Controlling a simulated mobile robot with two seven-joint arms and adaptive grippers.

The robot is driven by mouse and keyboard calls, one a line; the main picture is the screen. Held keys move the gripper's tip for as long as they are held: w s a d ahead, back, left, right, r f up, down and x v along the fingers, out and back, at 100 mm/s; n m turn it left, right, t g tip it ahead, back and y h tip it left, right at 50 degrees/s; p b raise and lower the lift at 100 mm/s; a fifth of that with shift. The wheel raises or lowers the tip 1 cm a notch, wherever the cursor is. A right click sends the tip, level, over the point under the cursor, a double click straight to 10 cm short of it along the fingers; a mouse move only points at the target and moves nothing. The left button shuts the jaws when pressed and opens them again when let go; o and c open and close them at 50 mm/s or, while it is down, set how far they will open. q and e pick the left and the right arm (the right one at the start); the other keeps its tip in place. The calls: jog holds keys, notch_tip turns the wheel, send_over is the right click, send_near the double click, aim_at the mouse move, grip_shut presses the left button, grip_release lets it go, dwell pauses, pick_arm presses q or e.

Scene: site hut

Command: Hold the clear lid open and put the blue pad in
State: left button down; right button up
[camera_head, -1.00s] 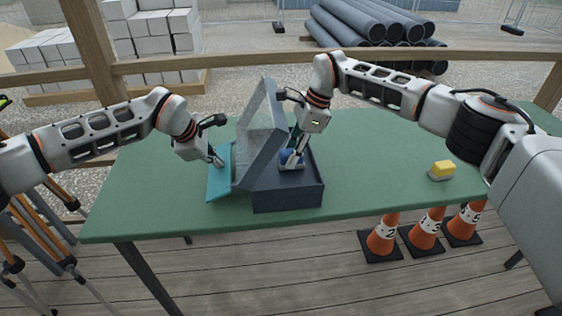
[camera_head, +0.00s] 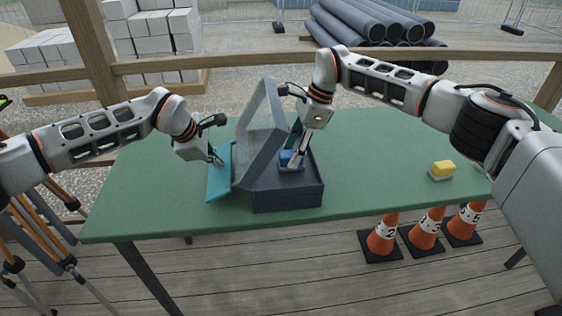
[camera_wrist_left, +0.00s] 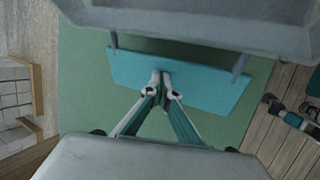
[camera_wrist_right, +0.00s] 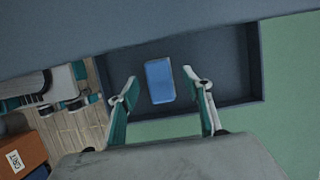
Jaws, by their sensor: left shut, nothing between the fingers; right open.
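A dark grey box (camera_head: 288,197) stands on the green table with its clear lid (camera_head: 262,125) raised and leaning to the left. A teal panel (camera_head: 219,185) sticks out from the lid on two short posts, seen in the left wrist view (camera_wrist_left: 205,84). My left gripper (camera_head: 219,160) is shut and empty, its fingertips at the teal panel. The blue pad (camera_wrist_right: 159,81) lies inside the box; it also shows in the head view (camera_head: 285,156). My right gripper (camera_wrist_right: 158,82) is open above it, a finger to either side, apart from the pad.
A yellow-topped grey block (camera_head: 442,170) sits on the table's right side. The green table (camera_head: 370,160) is otherwise clear. Several orange cones (camera_head: 383,238) stand below its front edge at the right. A wooden rail (camera_head: 240,62) runs behind it.

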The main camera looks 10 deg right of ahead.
jog(key=shift+a+v, duration=0.1)
jog(key=shift+v, duration=2.15)
jog(key=shift+a+v, duration=0.15)
jog(key=shift+v, duration=2.1)
jog(key=s+d, duration=1)
jog(key=s, duration=0.4)
pick_arm(q)
jog(key=shift+r, duration=0.1)
pick_arm(e)
jog(key=shift+r, duration=0.15)
pick_arm(q)
notch_tip(320, 180, up, 13)
jog(key=p, duration=0.7)
jog(key=shift+r+p, duration=0.15)
jog(key=shift+p, duration=0.2)
pick_arm(e)
notch_tip(320, 180, up, 9)
jog(key=shift+s, duration=0.1)
